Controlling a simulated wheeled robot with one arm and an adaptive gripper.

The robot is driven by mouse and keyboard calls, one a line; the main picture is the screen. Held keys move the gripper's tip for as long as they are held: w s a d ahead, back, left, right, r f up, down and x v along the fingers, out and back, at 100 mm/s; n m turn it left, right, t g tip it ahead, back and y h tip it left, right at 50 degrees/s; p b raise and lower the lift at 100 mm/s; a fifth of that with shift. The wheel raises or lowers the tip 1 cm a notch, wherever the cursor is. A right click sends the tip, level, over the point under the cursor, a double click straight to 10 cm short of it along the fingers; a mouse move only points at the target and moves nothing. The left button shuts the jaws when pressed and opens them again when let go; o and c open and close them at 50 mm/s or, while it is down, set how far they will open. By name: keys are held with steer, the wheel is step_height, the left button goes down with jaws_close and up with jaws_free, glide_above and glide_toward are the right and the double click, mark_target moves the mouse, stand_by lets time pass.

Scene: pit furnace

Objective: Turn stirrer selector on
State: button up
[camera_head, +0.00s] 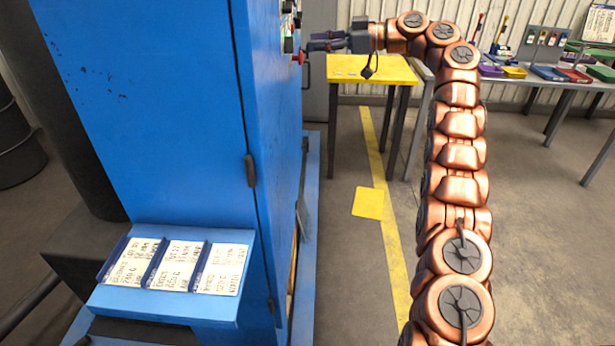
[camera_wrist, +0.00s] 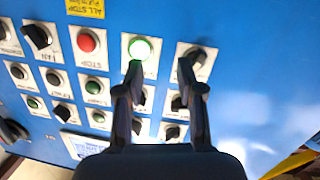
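The blue control cabinet (camera_head: 150,110) stands on the left, its panel face seen edge-on in the head view. In the wrist view the panel (camera_wrist: 240,75) appears upside down, with rows of black selectors, buttons and lamps. My gripper (camera_wrist: 161,68) is open, its two fingers apart at the panel. The left finger overlaps the plate of a lit green button (camera_wrist: 141,47). The right finger overlaps a black selector (camera_wrist: 196,56); contact cannot be told. Which selector is the stirrer's cannot be read. The head view shows my gripper (camera_head: 312,42) close to the panel.
A red stop button (camera_wrist: 87,41) and a selector by a FAN label (camera_wrist: 40,37) lie left of the fingers. A yellow-topped table (camera_head: 370,70) stands behind the gripper. A label shelf (camera_head: 170,302) juts from the cabinet. Floor right of the cabinet is mostly clear.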

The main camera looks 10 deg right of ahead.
steer(key=shift+s+a+f+m+h+b, duration=0.65)
steer(key=shift+s+a+f+m+h, duration=1.3)
steer(key=shift+f+m, duration=1.95)
steer(key=s+a+f+m+g+h, duration=0.1)
steer(key=s+a+f+m+h, duration=0.1)
steer(key=s, duration=0.6)
steer(key=s+a+f+m+g+h, duration=0.2)
steer(key=s+f, duration=0.2)
steer(key=s, duration=0.4)
steer(key=s+a+f+m+g+h, duration=0.2)
steer(key=s+f, duration=0.1)
steer(key=s, duration=0.5)
steer(key=shift+s+a+f+p, duration=0.15)
steer(key=shift+a+f+p, duration=0.05)
steer(key=shift+f+p, duration=0.15)
